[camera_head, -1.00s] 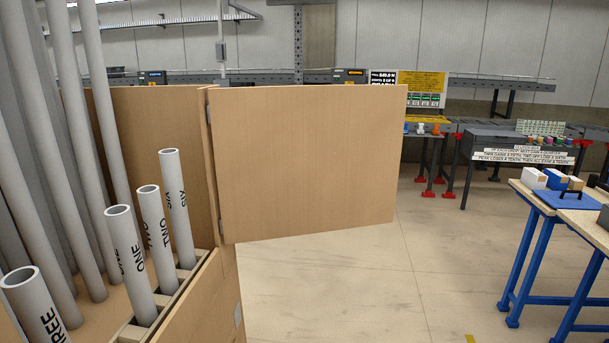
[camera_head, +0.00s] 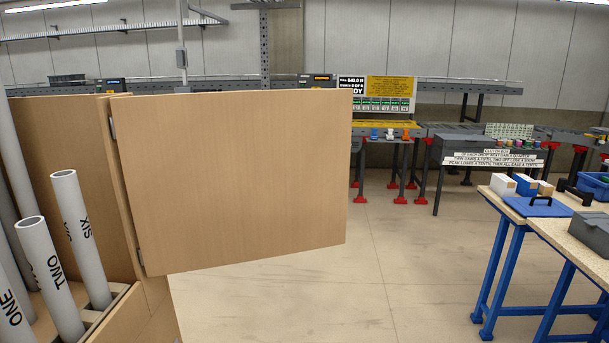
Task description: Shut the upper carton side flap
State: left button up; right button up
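A large wooden-brown panel (camera_head: 235,180) stands out to the right from the edge of a brown box-like structure (camera_head: 70,150) at the left, joined along a vertical edge with hinges. It is swung open. I cannot tell from this view whether it is the upper carton side flap; no other carton flap shows clearly. Inside the structure stand grey pipes marked SIX (camera_head: 82,240), TWO (camera_head: 50,280) and ONE (camera_head: 12,310) in a slotted rack. Neither of my grippers is in view.
A blue-legged workbench (camera_head: 560,225) with a blue clipboard-like item (camera_head: 540,206) and boxes stands at the right. A dark grey table with signs (camera_head: 485,155) and conveyors run along the back. The pale floor (camera_head: 380,270) between is clear.

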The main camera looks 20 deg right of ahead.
aim_at(218, 178)
jog(key=i+l+z, duration=0.25)
jog(key=l+z, duration=0.2)
jog(key=i+l+z, duration=0.7)
jog(key=z, duration=0.15)
jog(key=i+l+z, duration=0.15)
jog(key=i+z, duration=0.25)
jog(key=i+l, duration=0.1)
jog(key=i, duration=0.35)
jog(key=i+l+u, duration=0.1)
jog(key=i, duration=0.4)
jog(key=i+u, duration=0.2)
jog(key=u, duration=0.25)
jog(key=i+u, duration=0.2)
jog(key=u, duration=0.25)
jog(key=i+u, duration=0.2)
jog(key=u, duration=0.2)
jog(key=i+l+u, duration=0.2)
jog(key=u, duration=0.25)
